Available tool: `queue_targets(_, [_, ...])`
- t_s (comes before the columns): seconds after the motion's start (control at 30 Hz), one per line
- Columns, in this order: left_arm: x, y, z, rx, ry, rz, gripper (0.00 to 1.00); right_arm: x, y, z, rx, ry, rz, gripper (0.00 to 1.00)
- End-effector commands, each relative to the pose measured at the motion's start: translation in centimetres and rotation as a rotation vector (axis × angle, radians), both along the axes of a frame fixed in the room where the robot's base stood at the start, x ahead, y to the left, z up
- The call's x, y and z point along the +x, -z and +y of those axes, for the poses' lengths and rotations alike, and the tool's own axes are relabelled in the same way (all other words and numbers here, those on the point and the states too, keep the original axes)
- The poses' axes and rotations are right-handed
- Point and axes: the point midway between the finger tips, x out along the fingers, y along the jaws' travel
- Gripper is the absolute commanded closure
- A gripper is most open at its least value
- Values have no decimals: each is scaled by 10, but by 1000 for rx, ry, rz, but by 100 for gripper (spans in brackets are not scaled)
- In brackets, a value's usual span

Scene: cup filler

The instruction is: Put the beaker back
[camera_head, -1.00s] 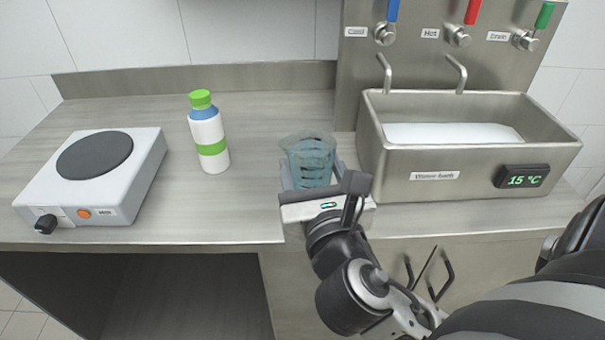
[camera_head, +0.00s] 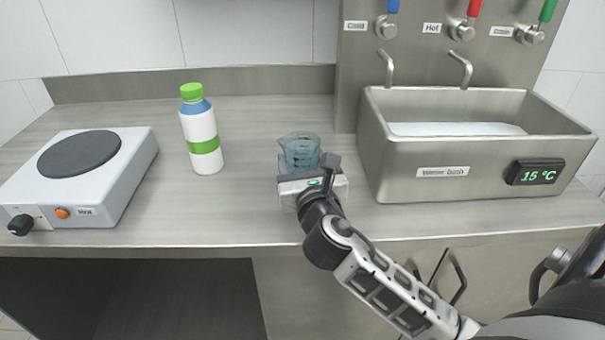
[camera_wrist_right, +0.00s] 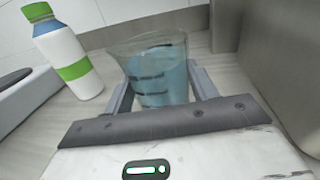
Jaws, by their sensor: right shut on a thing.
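The clear glass beaker (camera_head: 300,148) with dark markings and bluish liquid stands upright over the counter, between the bottle and the water bath. My right gripper (camera_head: 302,166) is shut around it from the front. In the right wrist view the beaker (camera_wrist_right: 158,76) sits between the two fingers (camera_wrist_right: 162,90), one on each side. Its base is partly hidden, so I cannot tell whether it touches the counter. My left gripper does not show.
A hot plate (camera_head: 100,180) with a dark round top stands at the left. A white bottle with a green cap (camera_head: 202,130) stands between it and the beaker. The steel water bath (camera_head: 400,170), reading 15 °C, is to the right. Counter (camera_head: 215,215) in front is clear.

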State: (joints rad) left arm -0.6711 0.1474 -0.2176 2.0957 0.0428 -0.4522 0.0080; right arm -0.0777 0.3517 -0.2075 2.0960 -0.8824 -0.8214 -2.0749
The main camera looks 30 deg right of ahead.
Motion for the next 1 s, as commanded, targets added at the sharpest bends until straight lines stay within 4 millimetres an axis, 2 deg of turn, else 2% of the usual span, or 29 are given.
queue_targets(0.03, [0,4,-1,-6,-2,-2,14,-1,14,0,3,0,5,70])
queue_targets(0.1, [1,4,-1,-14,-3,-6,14,-1,22,0,2,1,5,70])
queue_targets(0.5, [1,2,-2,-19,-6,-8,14,-1,26,1,0,-1,2,70])
queue_targets(0.53, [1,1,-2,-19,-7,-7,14,-1,25,1,0,-1,2,34])
queue_targets(0.6, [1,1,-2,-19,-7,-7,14,-1,25,1,0,-1,2,21])
queue_targets(0.93, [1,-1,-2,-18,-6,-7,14,-1,20,1,2,-1,1,21])
queue_targets(1.0, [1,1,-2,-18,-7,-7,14,-8,23,4,1,-1,5,21])
